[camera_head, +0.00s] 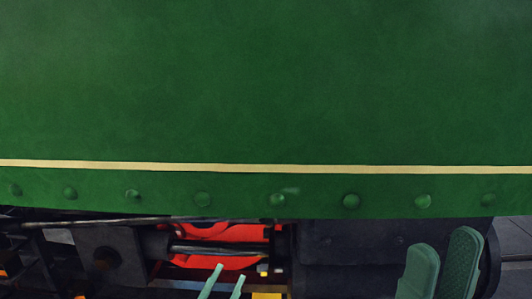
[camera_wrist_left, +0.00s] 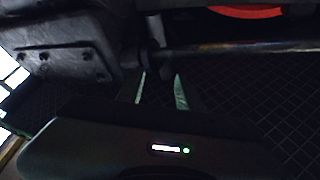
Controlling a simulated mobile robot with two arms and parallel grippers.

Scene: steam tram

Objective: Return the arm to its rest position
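My left gripper (camera_head: 229,273) shows at the bottom middle of the head view as two thin pale green fingers, apart and empty. It is below the green panel, in front of the red part. In the left wrist view my left gripper (camera_wrist_left: 160,75) also has its fingers apart, close below a dark metal rod (camera_wrist_left: 235,47). I cannot tell whether they touch it. My right gripper (camera_head: 445,240) is at the lower right, with two broad green finger pads pointing up, apart with nothing seen between them. Both arms are mostly out of the frame.
A large green riveted panel (camera_head: 270,85) with a cream stripe fills the upper head view. Below it are a dark cylinder (camera_head: 365,255), a shiny rod (camera_head: 220,248) and a red part (camera_head: 215,262). A dark bolted block (camera_wrist_left: 65,60) is at upper left in the wrist view, above dark tiled floor (camera_wrist_left: 260,95).

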